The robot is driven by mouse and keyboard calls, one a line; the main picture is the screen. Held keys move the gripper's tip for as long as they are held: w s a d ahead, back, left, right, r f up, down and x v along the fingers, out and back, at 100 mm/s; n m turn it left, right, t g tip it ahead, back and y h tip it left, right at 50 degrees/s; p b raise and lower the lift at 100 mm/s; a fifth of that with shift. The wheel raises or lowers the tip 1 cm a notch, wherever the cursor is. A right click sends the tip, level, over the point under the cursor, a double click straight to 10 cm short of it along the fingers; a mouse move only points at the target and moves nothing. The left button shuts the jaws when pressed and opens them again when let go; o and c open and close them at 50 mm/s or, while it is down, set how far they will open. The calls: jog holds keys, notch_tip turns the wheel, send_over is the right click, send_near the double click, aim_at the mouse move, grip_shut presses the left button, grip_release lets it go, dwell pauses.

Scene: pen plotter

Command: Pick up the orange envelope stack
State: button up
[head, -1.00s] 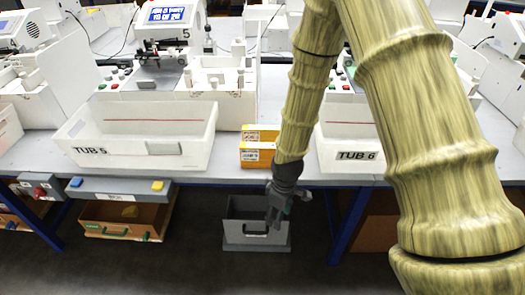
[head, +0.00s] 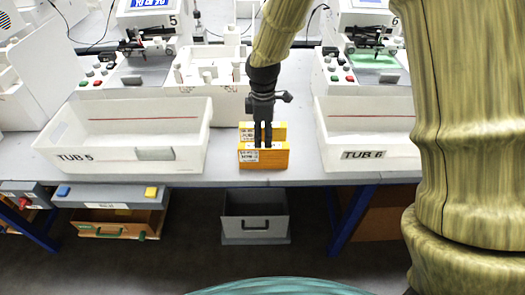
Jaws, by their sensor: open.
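The orange envelope stack (head: 265,161) stands near the front edge of the table between two white tubs, with white labels on its front. A second orange block of the same look (head: 273,126) shows just behind it, partly hidden by my fingers. My gripper (head: 263,143) points down at the front stack, its two dark fingers slightly apart. The fingertips overlap the stack's top edge in the picture. Whether they touch it or straddle it, I cannot tell.
A white tub marked TUB 5 (head: 128,167) stands to the left and TUB 6 (head: 370,165) to the right. Plotter 5 (head: 146,40) and plotter 6 (head: 368,40) stand behind. A grey bin (head: 255,232) is below the table edge (head: 240,180).

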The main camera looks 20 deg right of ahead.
aim_at(263, 146)
notch_tip(263, 146, down, 4)
jog(key=shift+a+f+p, duration=0.15)
jog(key=shift+f+p, duration=0.1)
jog(key=shift+p, duration=0.05)
jog(key=shift+f, duration=0.5)
jog(key=shift+d+f+p, duration=0.15)
jog(key=shift+f+p, duration=0.25)
jog(key=shift+f, duration=0.7)
jog(key=shift+d+f+p, duration=0.1)
jog(key=shift+f+p, duration=0.3)
jog(key=shift+f, duration=0.7)
grip_shut()
